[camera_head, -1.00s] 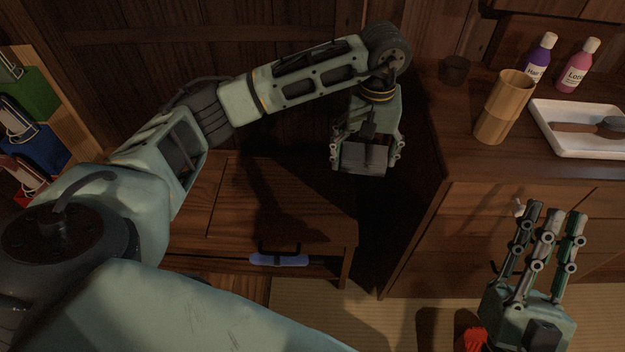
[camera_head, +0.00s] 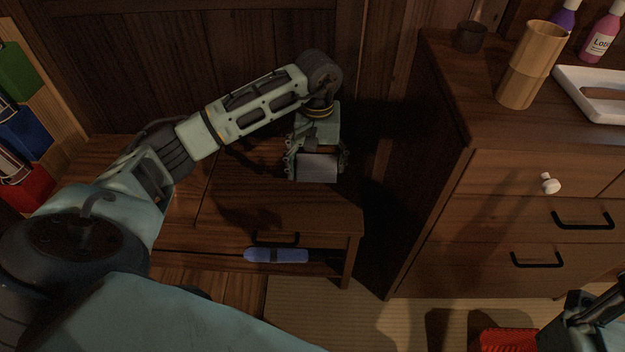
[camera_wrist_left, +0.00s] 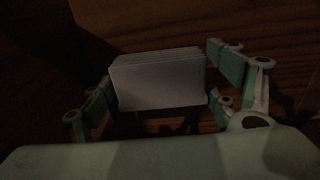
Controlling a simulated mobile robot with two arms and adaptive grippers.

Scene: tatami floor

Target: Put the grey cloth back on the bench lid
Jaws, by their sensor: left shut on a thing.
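The grey cloth (camera_head: 317,169) is a folded, layered block held in my left gripper (camera_head: 316,174). In the left wrist view the cloth (camera_wrist_left: 160,82) sits between the fingers of the left gripper (camera_wrist_left: 160,105), with its stacked folds on top. The gripper points down over the right part of the wooden bench lid (camera_head: 260,205). The head view does not clearly show whether the cloth touches the lid. My right gripper (camera_head: 598,312) is partly cut off at the lower right corner, far from the bench, and its fingers do not show fully.
A blue object (camera_head: 277,256) lies below the bench's front handle. A wooden chest (camera_head: 455,215) with black handles stands to the right, bearing a wooden cup (camera_head: 530,68) and a white tray (camera_head: 590,100). A red object (camera_head: 508,341) lies on the floor. The front of the lid is clear.

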